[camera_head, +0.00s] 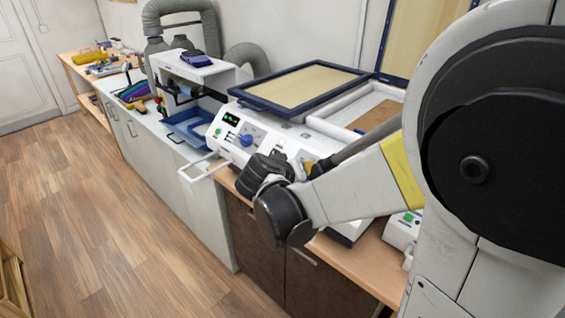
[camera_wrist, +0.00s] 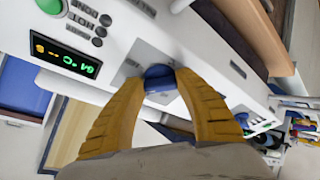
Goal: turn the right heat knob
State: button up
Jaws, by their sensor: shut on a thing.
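The white forming machine (camera_head: 225,150) has a front panel with blue heat knobs. In the wrist view, my gripper (camera_wrist: 160,86) has its two yellow fingers on either side of the right heat knob (camera_wrist: 159,72), shut on it. The knob is blue and its lower part is partly hidden by the fingers. The left heat knob (camera_head: 246,140) stands free in the head view. In the head view, my gripper (camera_head: 308,167) is at the right part of the panel, and my arm hides the right knob there.
A lit display (camera_wrist: 64,54) with green and yellow digits and a green button (camera_wrist: 50,5) sit beside the gripped knob. A white handle bar (camera_head: 198,171) juts from the machine's front. A blue tray (camera_head: 188,124) lies to its left. Wooden floor (camera_head: 100,220) is open in front.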

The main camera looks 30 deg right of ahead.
dwell(0.5)
jog(key=o, duration=1.2)
jog(key=v, duration=1.2)
